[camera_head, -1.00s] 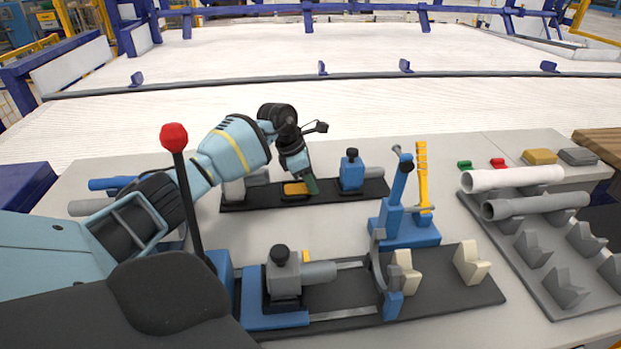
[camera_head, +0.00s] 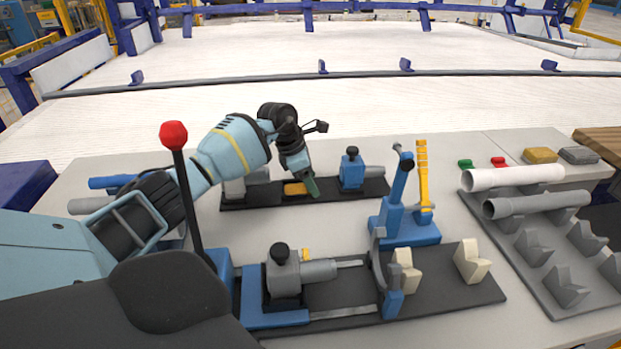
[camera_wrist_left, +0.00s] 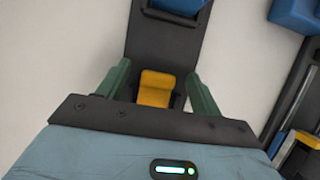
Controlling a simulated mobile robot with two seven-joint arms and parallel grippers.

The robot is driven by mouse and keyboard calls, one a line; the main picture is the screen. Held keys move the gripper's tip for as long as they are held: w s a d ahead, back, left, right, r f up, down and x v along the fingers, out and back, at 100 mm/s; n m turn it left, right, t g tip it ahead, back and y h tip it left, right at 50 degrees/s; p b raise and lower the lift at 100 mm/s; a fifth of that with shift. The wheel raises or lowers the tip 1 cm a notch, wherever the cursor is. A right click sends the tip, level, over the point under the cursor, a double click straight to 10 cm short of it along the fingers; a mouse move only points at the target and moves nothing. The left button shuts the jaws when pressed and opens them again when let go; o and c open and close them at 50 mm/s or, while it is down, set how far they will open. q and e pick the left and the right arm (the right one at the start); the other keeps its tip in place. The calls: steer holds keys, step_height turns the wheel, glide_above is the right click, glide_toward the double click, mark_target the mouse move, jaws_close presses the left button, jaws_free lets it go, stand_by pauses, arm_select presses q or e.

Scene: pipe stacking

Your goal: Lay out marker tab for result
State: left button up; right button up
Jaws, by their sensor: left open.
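A small green tab (camera_head: 465,164) and a small red tab (camera_head: 498,162) lie apart at the back right of the table. My left gripper (camera_head: 310,188) is over the dark rear plate (camera_head: 245,200), beside a yellow block (camera_head: 295,189) on that plate. In the left wrist view, the green fingers (camera_wrist_left: 158,88) stand apart on both sides of the yellow block (camera_wrist_left: 156,89). Whether they touch it cannot be told. My right gripper is out of view.
A blue clamp (camera_head: 352,170) stands just right of the left gripper. A blue lever stand (camera_head: 393,222) and a front fixture (camera_head: 285,279) are nearer. White (camera_head: 513,178) and grey (camera_head: 537,204) pipes lie on the right rack. Yellow (camera_head: 540,156) and grey (camera_head: 578,156) blocks sit behind.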

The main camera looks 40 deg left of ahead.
mark_target(299, 189)
arm_select(q)
steer(key=v, duration=0.8)
stand_by(0.8)
